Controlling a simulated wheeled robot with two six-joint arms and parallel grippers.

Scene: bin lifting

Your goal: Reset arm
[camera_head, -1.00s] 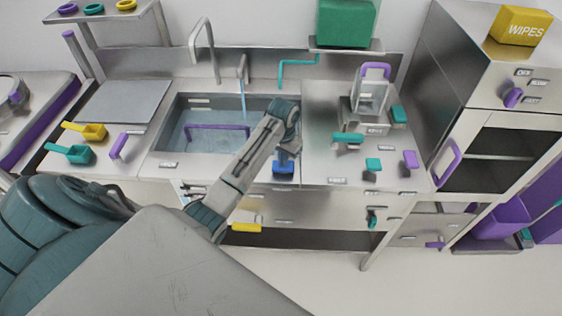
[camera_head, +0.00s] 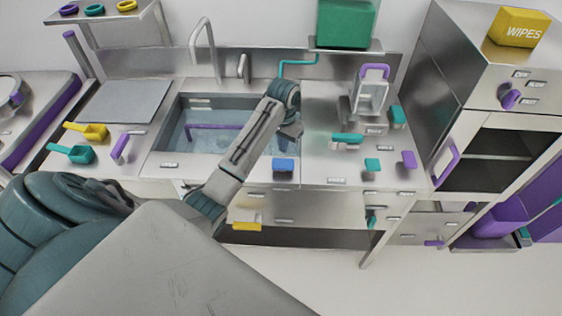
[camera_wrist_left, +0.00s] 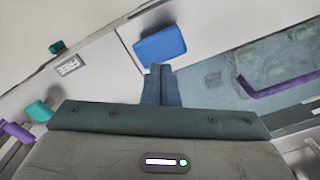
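My left arm reaches in from the left over the sink counter. My left gripper (camera_head: 290,138) hangs above the counter at the right edge of the sink. In the left wrist view its two dark blue fingers (camera_wrist_left: 160,72) lie together, shut with nothing seen between them. The blue handle (camera_head: 283,166) at the counter's front edge lies just beyond the fingertips, and a gap seems to show between them. It also shows in the left wrist view (camera_wrist_left: 160,45). My right gripper is not in view.
The sink (camera_head: 212,146) holds water and a purple bar (camera_head: 212,127); the faucet (camera_head: 243,68) shows no stream. A cabinet (camera_head: 490,108) stands at the right. The floor in front is clear.

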